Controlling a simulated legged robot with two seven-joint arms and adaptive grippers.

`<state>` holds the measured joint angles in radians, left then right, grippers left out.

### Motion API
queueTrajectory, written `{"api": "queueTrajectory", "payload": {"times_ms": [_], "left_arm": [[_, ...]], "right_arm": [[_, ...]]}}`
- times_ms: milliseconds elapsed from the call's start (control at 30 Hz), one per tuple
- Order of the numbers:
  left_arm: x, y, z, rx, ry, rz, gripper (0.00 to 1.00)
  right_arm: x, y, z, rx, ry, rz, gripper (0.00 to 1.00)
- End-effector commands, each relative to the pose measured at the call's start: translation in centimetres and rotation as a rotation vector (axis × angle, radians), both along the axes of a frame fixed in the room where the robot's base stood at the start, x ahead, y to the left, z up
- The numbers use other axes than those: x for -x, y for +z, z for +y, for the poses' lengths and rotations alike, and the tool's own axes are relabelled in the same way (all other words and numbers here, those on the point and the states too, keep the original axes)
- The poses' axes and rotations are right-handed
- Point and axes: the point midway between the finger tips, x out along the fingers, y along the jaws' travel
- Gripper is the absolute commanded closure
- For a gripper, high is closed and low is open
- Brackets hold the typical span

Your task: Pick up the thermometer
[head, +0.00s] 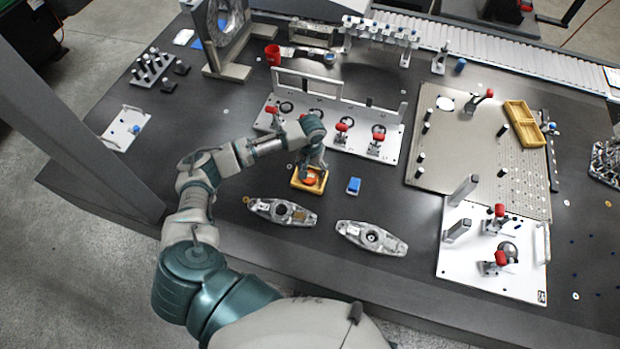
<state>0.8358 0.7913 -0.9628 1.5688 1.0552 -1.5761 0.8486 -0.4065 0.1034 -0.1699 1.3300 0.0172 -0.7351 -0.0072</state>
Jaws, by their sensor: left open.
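My left gripper (312,168) points down over a small yellow tray (297,185) near the middle of the table. Its jaws are open. An orange item (310,181) lies in the tray just below the fingertips, partly hidden by them; I cannot tell whether they touch it. It may be the thermometer, but it is too small and covered to be sure. A small blue block (353,186) lies on the table just right of the tray. My right gripper is not in view.
A white fixture plate with red-handled clamps (393,150) stands just behind the tray. Two metal castings (284,212) (371,238) lie in front. A beige plate (460,150) and a white clamp plate (500,275) are at the right. A red cup (273,54) stands far back.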

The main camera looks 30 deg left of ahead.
Motion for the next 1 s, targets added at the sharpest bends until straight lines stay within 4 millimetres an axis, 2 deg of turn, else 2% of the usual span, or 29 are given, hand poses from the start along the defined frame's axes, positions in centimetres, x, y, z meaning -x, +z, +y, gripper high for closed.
{"api": "queueTrajectory", "payload": {"times_ms": [167,400,533,733,933,1000], "left_arm": [[0.1,-1.5,0.5,0.004,0.001,0.000,0.31],[0.3,-5.4,0.8,0.007,0.001,0.002,0.31],[0.3,-6.0,0.7,0.003,0.001,0.000,0.31],[0.3,-5.8,0.4,0.001,0.000,-0.001,0.31],[0.3,-5.8,0.4,0.002,0.000,-0.001,0.81],[0.2,-5.9,0.5,0.003,0.000,-0.001,0.81]], "right_arm": [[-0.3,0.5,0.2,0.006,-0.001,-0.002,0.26],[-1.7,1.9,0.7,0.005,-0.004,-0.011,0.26],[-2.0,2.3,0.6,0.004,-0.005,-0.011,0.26],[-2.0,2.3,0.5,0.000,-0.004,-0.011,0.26],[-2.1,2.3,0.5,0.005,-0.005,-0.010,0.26],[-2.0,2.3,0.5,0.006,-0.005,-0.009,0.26]]}}
